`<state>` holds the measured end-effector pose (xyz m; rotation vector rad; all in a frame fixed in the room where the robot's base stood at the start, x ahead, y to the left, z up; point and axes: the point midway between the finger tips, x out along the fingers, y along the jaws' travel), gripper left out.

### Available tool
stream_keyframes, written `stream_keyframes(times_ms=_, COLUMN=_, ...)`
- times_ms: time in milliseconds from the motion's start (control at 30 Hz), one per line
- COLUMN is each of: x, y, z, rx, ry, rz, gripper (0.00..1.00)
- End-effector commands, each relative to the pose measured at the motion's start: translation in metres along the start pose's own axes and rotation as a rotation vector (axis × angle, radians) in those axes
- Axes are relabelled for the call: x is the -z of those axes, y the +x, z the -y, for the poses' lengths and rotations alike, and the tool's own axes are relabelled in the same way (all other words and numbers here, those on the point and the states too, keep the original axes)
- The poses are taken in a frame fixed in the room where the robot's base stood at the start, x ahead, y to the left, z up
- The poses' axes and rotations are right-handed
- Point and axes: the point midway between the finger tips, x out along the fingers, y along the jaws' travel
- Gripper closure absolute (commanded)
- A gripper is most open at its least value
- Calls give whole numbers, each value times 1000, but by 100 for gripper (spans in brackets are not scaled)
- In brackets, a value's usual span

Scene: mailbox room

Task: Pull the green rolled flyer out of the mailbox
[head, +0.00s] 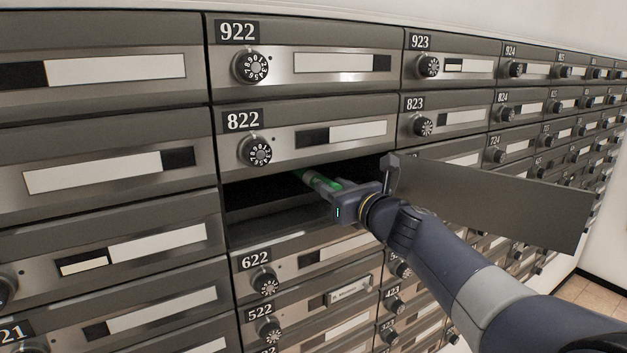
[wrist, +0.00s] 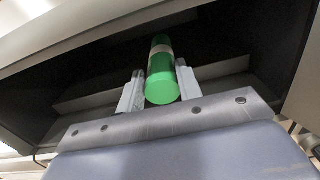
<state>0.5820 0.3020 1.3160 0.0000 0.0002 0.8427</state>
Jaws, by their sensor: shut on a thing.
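The green rolled flyer (wrist: 162,85) shows in the wrist view as a green roll with a pale band around it, its near end towards me. My gripper (wrist: 160,92) is shut on it, with one finger on each side. In the head view my gripper (head: 322,187) is at the opening of the open mailbox (head: 265,200), between boxes 822 and 622.
The open mailbox door (head: 495,200) stands out to the right, close beside my gripper and wrist. Closed boxes with dials surround the opening, including box 822 (head: 345,132) above and box 622 (head: 315,262) below. A pale ledge (wrist: 95,97) shows inside the mailbox.

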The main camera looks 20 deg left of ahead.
Motion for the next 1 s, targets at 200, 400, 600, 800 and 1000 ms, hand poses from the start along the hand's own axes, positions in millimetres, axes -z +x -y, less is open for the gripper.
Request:
stream_keyframes(times_ms=200, x=-5, y=0, z=0, rx=0, ry=0, rz=1, gripper=88)
stream_keyframes(times_ms=400, x=-6, y=-4, z=0, rx=1, ry=-1, rz=1, gripper=88)
stream_keyframes(times_ms=600, x=-6, y=-32, z=0, rx=2, ry=-1, rz=2, gripper=88)
stream_keyframes(times_ms=800, x=-6, y=-60, z=0, rx=2, ry=-2, rz=1, gripper=88)
stream_keyframes(times_ms=1000, x=-7, y=-88, z=0, rx=2, ry=-1, rz=2, gripper=88)
